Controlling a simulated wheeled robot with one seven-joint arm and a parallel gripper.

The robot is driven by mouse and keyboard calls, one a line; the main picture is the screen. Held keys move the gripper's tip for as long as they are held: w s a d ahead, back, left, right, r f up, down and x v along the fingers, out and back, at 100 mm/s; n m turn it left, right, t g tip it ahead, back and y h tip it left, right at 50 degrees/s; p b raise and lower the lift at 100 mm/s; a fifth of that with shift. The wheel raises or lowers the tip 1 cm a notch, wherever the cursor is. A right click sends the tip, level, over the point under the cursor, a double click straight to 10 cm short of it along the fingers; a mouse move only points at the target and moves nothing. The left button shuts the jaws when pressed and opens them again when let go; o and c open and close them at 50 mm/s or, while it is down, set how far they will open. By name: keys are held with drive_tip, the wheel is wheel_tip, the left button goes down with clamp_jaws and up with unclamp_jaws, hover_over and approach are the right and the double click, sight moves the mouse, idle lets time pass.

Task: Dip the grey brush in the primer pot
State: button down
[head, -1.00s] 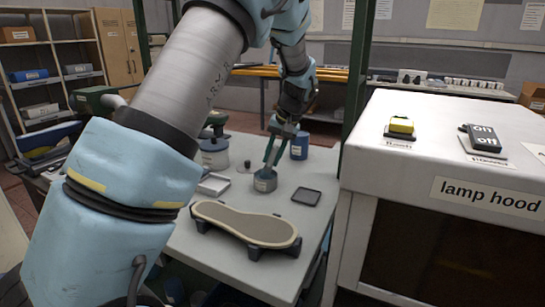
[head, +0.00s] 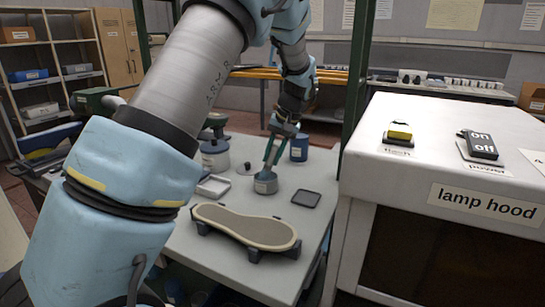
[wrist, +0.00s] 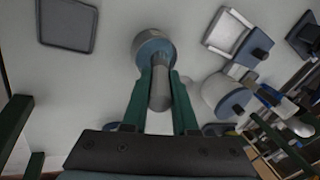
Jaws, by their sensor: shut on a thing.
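A small grey-blue pot (head: 265,184) stands on the grey table; I take it for the primer pot. It also shows in the wrist view (wrist: 150,38). My gripper (head: 273,152) points down over it, its green fingers close to the pot's top. In the wrist view, my gripper (wrist: 161,78) is shut on a grey, round-ended handle (wrist: 160,92), the grey brush. The brush lines up with the pot's mouth, and its far end is hidden there. I cannot tell how deep its bristles are.
A sole-shaped piece (head: 245,228) lies on dark supports in front of the pot. A dark square tray (head: 306,198) is to the pot's right. A blue can (head: 299,147) and a larger pot (head: 215,155) stand behind.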

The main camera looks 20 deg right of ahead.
drive_tip(key=shift+r+p, duration=1.95)
drive_tip(key=shift+r, duration=1)
drive_tip(key=shift+f, duration=0.1)
